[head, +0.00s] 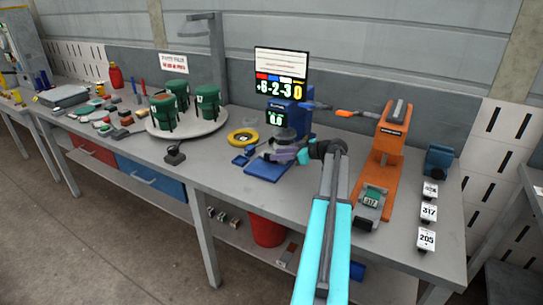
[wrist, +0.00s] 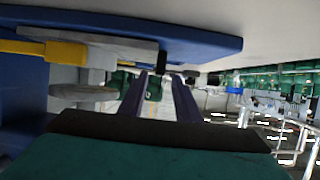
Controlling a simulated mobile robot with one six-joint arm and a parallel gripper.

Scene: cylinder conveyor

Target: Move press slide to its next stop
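The blue press (head: 292,118) stands at the middle back of the bench, with a small green readout showing 0.0. A grey round part (head: 285,134) sits below the readout, above a blue base plate (head: 268,172). Which part is the slide I cannot tell for sure. My gripper (head: 284,156) is low over the base plate, beside the grey part. In the wrist view my gripper (wrist: 160,88) has its two purple fingers apart with a gap between them. The blue plate (wrist: 130,32) is above them there, with a yellow bar (wrist: 45,50) and grey blocks at left.
A screen (head: 281,72) reading +6-2-3 0 is above the press. A yellow ring (head: 242,137) lies left of it. An orange stand (head: 388,150) is at right, with several numbered tags (head: 428,212) near the bench edge. Green cups (head: 176,90) stand on a round tray (head: 187,127) at left.

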